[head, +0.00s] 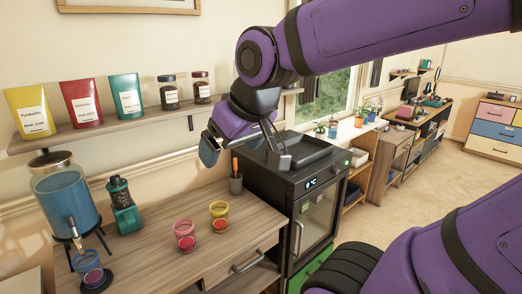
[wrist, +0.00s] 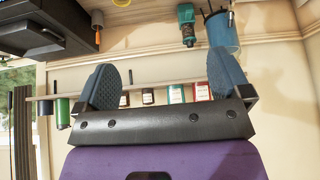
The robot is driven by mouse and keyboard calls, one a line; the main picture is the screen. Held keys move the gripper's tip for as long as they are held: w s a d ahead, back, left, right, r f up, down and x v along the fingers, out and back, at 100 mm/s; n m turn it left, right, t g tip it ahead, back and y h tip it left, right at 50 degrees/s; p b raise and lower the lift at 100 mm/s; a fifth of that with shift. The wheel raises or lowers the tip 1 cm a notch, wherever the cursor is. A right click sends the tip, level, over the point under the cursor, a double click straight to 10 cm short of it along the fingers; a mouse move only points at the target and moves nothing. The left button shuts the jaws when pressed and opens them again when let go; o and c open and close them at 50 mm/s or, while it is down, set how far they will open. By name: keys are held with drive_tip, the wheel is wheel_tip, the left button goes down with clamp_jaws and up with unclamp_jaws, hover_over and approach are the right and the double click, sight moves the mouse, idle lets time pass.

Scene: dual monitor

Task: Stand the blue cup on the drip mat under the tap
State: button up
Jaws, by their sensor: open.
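The blue cup (head: 86,260) stands at the near left of the wooden counter, below the tap (head: 76,230) of the drink dispenser. A red disc shows at its lower part. The round dark drip mat (head: 103,284) shows around the cup's base; the cup looks upright on it, though I cannot tell how well centred it is. My gripper (head: 243,156) is open and empty, raised above the counter's back right, well away from the cup. In the wrist view its two spread fingers (wrist: 165,82) have nothing between them. The cup is not clearly visible there.
The dispenser (head: 62,197) holds blue liquid. A teal grinder (head: 123,207), a pink cup (head: 184,229) and a yellow cup (head: 219,210) stand on the counter. A pen holder (head: 236,184) is below my gripper, beside the black oven (head: 318,185). A shelf (head: 120,130) with bags and jars runs behind.

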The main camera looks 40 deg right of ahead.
drive_tip(key=s+d, duration=0.1)
drive_tip(key=s, duration=0.5)
drive_tip(key=shift+d+r+m+g, duration=0.25)
drive_tip(key=shift+d+m+g, duration=0.05)
drive_tip(key=shift+g, duration=0.1)
